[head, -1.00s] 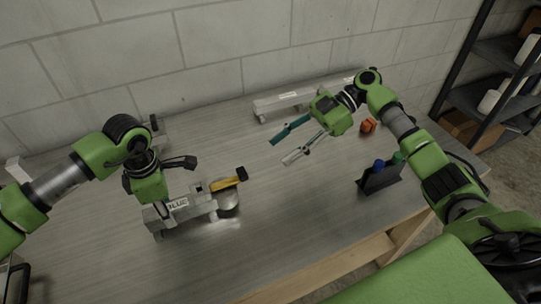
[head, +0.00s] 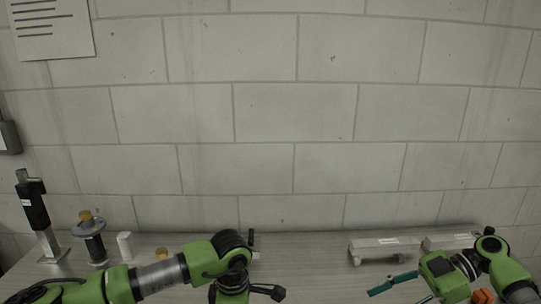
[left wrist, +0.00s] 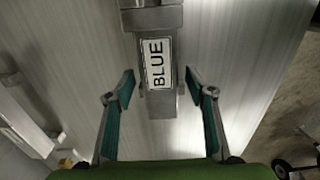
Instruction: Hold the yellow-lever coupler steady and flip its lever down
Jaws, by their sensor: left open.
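In the left wrist view a grey metal trailer tongue (left wrist: 160,105) with a white BLUE label (left wrist: 157,63) lies below my left gripper (left wrist: 160,78). The gripper's two teal-padded fingers are open, one on each side of the tongue, with visible gaps. The yellow lever does not show in either current view. In the head view my left gripper (head: 262,291) is at the bottom edge, partly cut off. My right gripper (head: 414,289) is at the lower right, its fingers spread and nothing between them.
Other aluminium trailer parts (head: 385,243) lie along the back right of the bench. A black upright tool (head: 35,212), a black cylinder with a yellowish top (head: 95,247) and a white block (head: 124,246) stand at the left. An orange object (head: 483,295) is beside my right gripper.

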